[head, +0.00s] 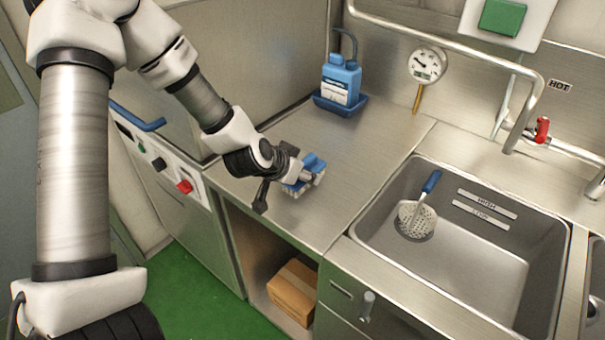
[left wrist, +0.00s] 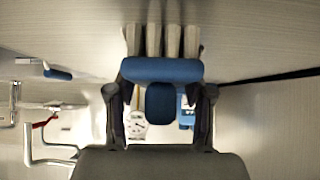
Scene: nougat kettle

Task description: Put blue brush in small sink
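The blue brush (head: 314,166), with a blue back and pale bristles, stands bristles down on the steel counter in the head view. In the left wrist view the brush (left wrist: 162,71) lies ahead, its blue grip knob between my fingers. My left gripper (head: 300,174) is at the brush, and its fingers (left wrist: 160,103) stand apart on either side of the knob with visible gaps. A steel sink (head: 388,250) is at the right of the head view. Another basin (head: 597,285) is cut off at the right edge; I cannot tell their relative sizes. My right gripper is not in view.
A skimmer (head: 417,219) with a blue handle lies in the sink. A blue bottle (head: 341,80) stands in a blue tray at the counter's back, near a gauge (head: 426,65). A pipe (head: 460,35) crosses above the sink. The counter between brush and sink is clear.

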